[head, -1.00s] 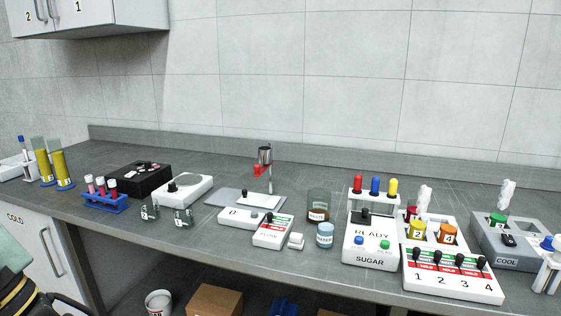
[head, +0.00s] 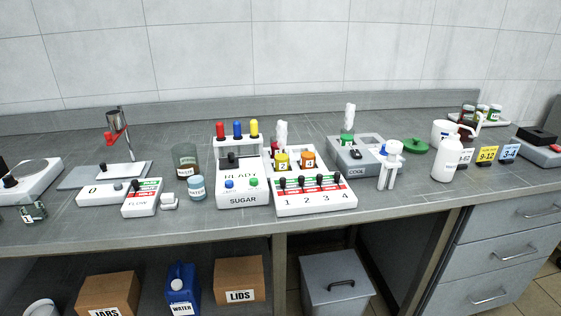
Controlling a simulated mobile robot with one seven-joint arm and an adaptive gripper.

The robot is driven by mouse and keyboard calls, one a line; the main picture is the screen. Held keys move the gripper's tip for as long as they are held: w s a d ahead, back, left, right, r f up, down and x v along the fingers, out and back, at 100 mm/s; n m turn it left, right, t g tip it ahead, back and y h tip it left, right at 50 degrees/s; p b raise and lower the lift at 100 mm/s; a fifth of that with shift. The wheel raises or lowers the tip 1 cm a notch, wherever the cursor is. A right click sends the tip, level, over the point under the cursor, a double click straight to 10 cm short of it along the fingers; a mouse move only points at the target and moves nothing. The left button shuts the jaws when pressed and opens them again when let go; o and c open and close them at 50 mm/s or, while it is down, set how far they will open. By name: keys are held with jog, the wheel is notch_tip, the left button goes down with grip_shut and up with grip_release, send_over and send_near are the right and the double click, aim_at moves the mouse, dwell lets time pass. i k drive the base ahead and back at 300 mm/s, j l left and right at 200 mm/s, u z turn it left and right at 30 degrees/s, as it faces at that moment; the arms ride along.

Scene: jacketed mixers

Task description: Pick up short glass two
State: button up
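One short dark-green glass (head: 33,212) with a small white label stands upright near the bench's front edge at the far left. The mark on its label is too small to read with certainty, so I cannot tell whether it is glass two. A second such glass is outside the view. My gripper is not in view.
Behind the glass is a white hotplate (head: 28,182). To its right are the flow panel (head: 141,199), a water jar (head: 196,188), the sugar machine (head: 242,186) and a numbered lever box (head: 315,198). Boxes and a blue jug (head: 182,290) stand below the bench (head: 420,197).

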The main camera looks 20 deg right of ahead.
aim_at(282, 160)
jog(key=i+l, duration=0.15)
jog(key=l, duration=0.5)
jog(key=i+l+u, duration=0.1)
jog(key=l, duration=0.55)
jog(key=i+l, duration=0.1)
jog(key=l, duration=0.55)
jog(key=i+l+u, duration=0.1)
jog(key=l, duration=0.6)
jog(key=i+l, duration=0.15)
jog(key=i, duration=0.4)
